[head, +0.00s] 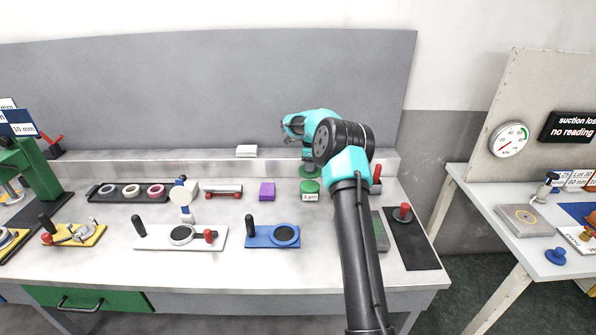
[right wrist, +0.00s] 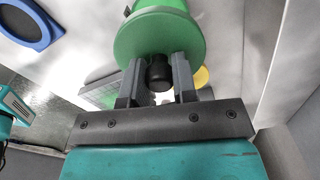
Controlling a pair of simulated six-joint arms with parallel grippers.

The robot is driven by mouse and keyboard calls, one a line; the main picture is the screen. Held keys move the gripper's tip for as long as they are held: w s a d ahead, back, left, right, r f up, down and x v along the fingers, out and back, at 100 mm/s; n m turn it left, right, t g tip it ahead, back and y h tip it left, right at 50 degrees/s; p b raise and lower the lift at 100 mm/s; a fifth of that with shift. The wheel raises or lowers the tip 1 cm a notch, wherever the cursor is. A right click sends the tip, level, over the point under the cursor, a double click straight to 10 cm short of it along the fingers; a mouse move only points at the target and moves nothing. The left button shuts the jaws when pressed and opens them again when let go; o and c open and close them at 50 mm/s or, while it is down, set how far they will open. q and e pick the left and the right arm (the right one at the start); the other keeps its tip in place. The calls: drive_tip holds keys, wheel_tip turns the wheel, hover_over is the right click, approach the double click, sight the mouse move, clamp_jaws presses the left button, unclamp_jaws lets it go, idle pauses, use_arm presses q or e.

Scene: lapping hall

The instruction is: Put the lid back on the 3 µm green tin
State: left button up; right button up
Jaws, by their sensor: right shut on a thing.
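The green tin (head: 309,191) with a "3 µm" label stands upright on the bench, right of its middle. My right gripper (head: 308,158) is above and slightly behind it in the head view, pointing down. In the right wrist view, my right gripper (right wrist: 157,78) is shut on the black knob of the green lid (right wrist: 130,45). The lid also shows in the head view (head: 308,171), just above the tin's top in the picture. A lighter green body shows past the lid in the wrist view. I cannot tell whether lid and tin touch. My left gripper is out of view.
A blue plate with a ring (head: 262,241) lies in front. A dark mat (head: 421,252) with a red-knobbed piece (head: 403,212) is at the right. My right arm hides part of the bench.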

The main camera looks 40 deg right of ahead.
drive_tip(key=shift+f, duration=0.15)
drive_tip(key=shift+f, duration=3.1)
drive_tip(key=shift+f, duration=0.15)
idle(0.5)
drive_tip(key=o, duration=1.5)
drive_tip(key=shift+c, duration=0.2)
drive_tip(key=shift+r, duration=3.5)
